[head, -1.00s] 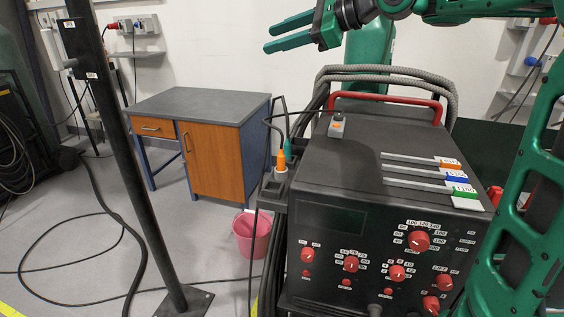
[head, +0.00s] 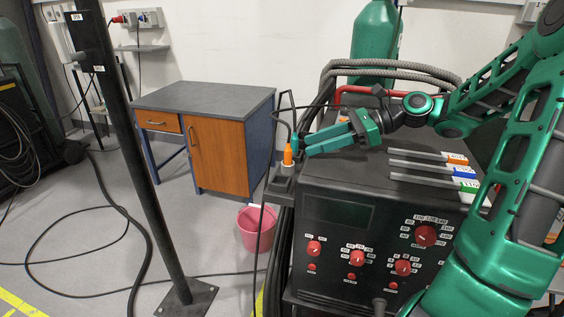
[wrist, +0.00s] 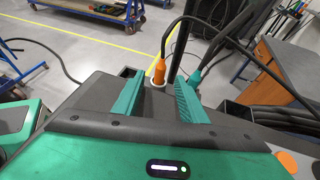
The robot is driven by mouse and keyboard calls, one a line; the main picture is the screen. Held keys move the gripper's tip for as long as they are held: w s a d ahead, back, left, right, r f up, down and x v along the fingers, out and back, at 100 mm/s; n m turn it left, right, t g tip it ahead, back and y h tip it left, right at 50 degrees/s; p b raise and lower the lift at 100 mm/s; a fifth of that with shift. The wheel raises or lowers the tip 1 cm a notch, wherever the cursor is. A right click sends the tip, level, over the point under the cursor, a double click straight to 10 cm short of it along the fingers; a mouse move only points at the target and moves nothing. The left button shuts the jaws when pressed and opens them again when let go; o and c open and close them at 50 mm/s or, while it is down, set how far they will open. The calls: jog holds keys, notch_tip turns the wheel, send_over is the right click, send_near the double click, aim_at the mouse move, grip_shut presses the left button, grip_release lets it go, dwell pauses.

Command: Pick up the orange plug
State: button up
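The orange plug (head: 287,156) stands upright in a light socket on a dark holder (head: 279,187) at the left side of the black machine, with a black cable rising from its top. My gripper (head: 302,146) is just right of the plug at about its height, with its green fingers pointing left toward it. In the wrist view the orange plug (wrist: 159,71) shows in the gap between the two spread fingers, near their tips. The gripper is open and holds nothing. I cannot tell whether either finger touches the plug.
The black machine (head: 335,258) with red knobs lies below my gripper. Labelled grey bars (head: 428,169) lie on its top, with grey hoses (head: 395,67) and a red handle behind. A dark post (head: 135,160) stands left. A desk (head: 205,98) and pink bucket (head: 252,229) are beyond.

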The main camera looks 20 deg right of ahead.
aim_at(294, 162)
jog(key=shift+w+x, duration=0.2)
jog(key=shift+x, duration=2.95)
jog(key=shift+d, duration=0.1)
grip_shut()
